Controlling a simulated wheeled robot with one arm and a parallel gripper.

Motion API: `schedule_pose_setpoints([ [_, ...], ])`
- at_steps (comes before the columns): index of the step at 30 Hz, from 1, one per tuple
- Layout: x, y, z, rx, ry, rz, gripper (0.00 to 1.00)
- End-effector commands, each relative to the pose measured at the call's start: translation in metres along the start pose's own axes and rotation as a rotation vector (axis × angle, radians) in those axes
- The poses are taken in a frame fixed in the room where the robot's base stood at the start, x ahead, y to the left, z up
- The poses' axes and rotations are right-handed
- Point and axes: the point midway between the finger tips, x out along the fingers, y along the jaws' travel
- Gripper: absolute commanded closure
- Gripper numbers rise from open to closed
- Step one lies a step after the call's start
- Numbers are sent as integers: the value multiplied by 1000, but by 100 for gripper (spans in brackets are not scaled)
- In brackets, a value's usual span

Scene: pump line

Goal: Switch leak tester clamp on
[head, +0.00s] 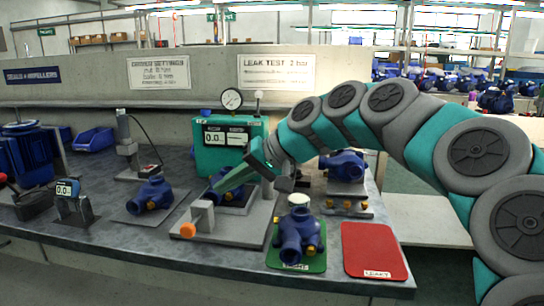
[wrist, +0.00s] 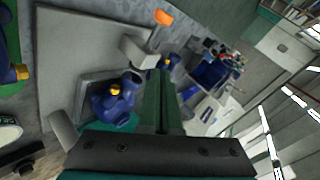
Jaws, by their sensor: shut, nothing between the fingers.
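The leak tester is a teal box (head: 212,150) with a dial gauge (head: 231,99) on top and a display reading 0.0. On its grey base plate (head: 240,226) stands a blue pump (head: 222,190), partly hidden by my gripper; it also shows in the wrist view (wrist: 112,104). At the plate's front is a grey clamp block (head: 203,214) with an orange knob (head: 188,230). The block (wrist: 138,50) and knob (wrist: 163,17) also show in the wrist view. My gripper (head: 217,187) is shut and empty, its green fingers (wrist: 160,72) pointing down-left over the pump.
A blue pump (head: 298,238) stands on a green mat (head: 315,262), right of the plate. A red mat (head: 374,252) marked LEAKY is empty. Another blue pump (head: 344,165) stands behind. At left are a pump (head: 150,195) and a small meter (head: 68,190).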

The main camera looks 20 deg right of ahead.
Motion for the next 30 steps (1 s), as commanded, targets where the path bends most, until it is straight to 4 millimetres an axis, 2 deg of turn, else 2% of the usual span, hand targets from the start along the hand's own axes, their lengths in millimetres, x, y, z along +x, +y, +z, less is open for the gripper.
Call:
schedule_pose_setpoints([
  [1,-16,15,-36,53,74,-54,100],
  [3,-40,39,-78,126,168,-116,100],
  [6,-76,82,-124,224,293,-181,100],
  [10,-114,137,-160,328,420,-229,100],
  [12,-129,159,-170,363,466,-242,100],
  [16,-142,181,-178,400,509,-253,100],
  [25,-144,183,-180,404,515,-254,100],
  [30,-138,182,-183,404,513,-254,100],
])
